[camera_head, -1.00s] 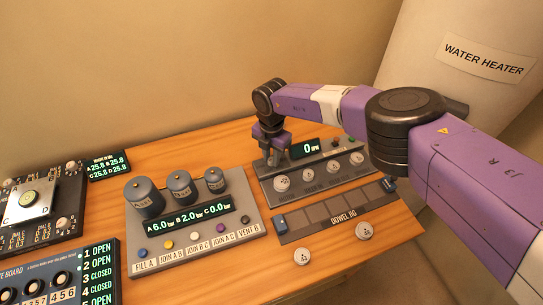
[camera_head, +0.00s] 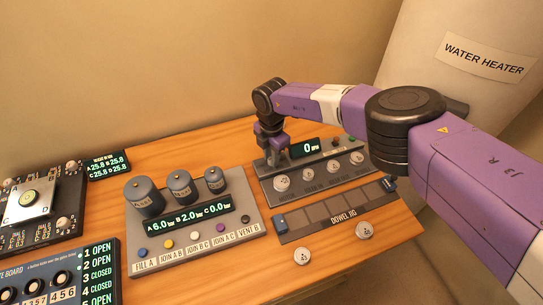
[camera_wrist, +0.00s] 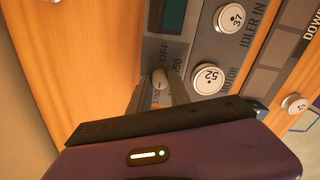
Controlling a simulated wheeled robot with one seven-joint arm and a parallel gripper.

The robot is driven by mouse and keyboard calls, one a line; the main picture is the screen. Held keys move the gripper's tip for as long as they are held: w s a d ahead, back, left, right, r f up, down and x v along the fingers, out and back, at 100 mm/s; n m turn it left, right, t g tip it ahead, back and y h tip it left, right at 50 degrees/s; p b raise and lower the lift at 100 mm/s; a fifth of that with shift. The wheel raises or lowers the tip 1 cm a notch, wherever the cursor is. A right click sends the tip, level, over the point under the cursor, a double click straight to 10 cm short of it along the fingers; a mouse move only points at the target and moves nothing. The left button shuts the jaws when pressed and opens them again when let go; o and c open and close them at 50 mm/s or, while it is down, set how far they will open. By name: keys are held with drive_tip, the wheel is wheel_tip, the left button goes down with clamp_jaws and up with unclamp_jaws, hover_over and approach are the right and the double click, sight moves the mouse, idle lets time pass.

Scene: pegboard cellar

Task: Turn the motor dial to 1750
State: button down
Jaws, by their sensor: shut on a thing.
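The motor dial (camera_wrist: 160,79) is a small grey knob on the grey motor panel (camera_wrist: 203,42), with printed marks around it including OFF and 1750. My gripper (camera_wrist: 162,90) is shut on the dial, with a finger on either side of it. In the head view my gripper (camera_head: 272,157) reaches down at the panel's back left and mostly hides the dial. The green display (camera_head: 307,149) on the panel reads 0. The exact mark the dial points to is hard to tell.
Numbered round discs, such as the 52 disc (camera_wrist: 208,78) by the MOTOR label, sit close to my gripper. The dowel jig (camera_head: 343,217) lies in front. A panel with three cylinders (camera_head: 194,233) stands to the left. Two loose discs (camera_head: 302,257) (camera_head: 364,230) lie on the table.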

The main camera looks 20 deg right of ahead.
drive_tip(key=c, duration=1.2)
unclamp_jaws()
drive_tip(key=shift+r+b, duration=0.5)
drive_tip(key=shift+r, duration=3.45)
